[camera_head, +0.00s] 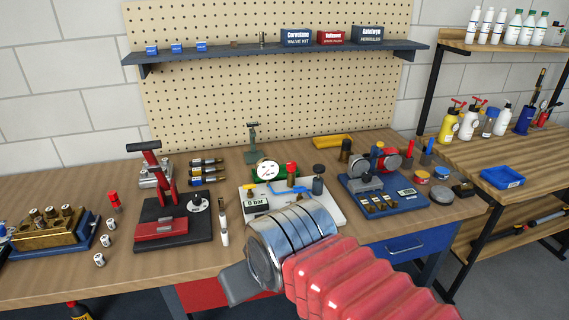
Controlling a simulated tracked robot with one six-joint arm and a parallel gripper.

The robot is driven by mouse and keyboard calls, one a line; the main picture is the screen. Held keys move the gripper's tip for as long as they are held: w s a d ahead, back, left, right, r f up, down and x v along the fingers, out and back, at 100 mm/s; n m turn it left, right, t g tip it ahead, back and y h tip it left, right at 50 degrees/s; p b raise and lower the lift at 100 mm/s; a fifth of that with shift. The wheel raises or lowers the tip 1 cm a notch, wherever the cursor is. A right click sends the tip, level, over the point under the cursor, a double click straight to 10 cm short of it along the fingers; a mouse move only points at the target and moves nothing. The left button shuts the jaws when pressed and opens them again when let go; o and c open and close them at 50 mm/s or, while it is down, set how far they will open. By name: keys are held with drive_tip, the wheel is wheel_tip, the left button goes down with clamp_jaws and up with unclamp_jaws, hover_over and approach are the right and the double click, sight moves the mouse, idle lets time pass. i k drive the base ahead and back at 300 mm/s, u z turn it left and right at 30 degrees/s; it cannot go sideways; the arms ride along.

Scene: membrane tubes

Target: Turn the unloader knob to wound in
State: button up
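A white plate rig (333,207) stands at the middle of the bench. It carries a round white gauge (267,170), a "0 bar" display (257,201), a blue tube, a red-topped part (292,169) and a dark knob on a blue-grey body (319,171). I cannot tell for certain which of these is the unloader knob, or how far it is wound. My arm, with red bellows and a metal wrist, crosses the front of the rig and hides its near edge. A grey part of my gripper (240,284) shows left of the wrist, apart from the knobs; its fingertips are not clear.
A black-based red press (172,222) stands left of the rig. A blue-based fixture (383,199) stands to its right. A brass block (47,231) and several small canisters are at far left. A shelf (275,52) hangs behind. A second bench is at right.

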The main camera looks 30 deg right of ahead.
sight(290, 165)
drive_tip(key=z, duration=0.05)
drive_tip(key=i, duration=0.95)
drive_tip(key=u, duration=0.05)
